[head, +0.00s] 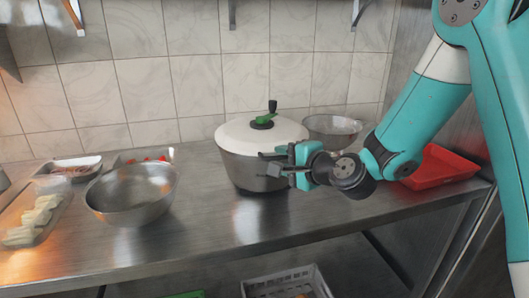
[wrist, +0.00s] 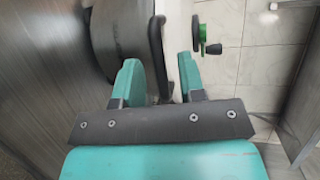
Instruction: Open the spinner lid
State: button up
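The spinner is a grey pot (head: 250,175) with a white lid (head: 243,132) seated on top. The lid carries a green crank with a black knob (head: 272,106). In the wrist view the scene appears turned sideways: the pot body (wrist: 118,35) is at left, the white lid (wrist: 174,40) at centre and the green crank (wrist: 200,33) to its right. My gripper (head: 272,163) is at the spinner's right front side. Its teal fingers (wrist: 159,80) are apart, with a dark side handle (wrist: 156,45) and the lid edge between them in the picture. Contact cannot be told.
A large steel bowl (head: 132,205) stands left of the spinner, with a tray of pale pieces (head: 37,222) farther left. Another metal bowl (head: 332,127) is behind right. A red tray (head: 440,168) lies at right. The counter front is clear; a white crate (head: 286,284) sits below.

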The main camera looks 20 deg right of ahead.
jog(key=shift+x, duration=0.85)
jog(key=shift+d, duration=0.1)
jog(key=shift+c, duration=0.5)
grip_shut()
jog(key=shift+r, duration=0.15)
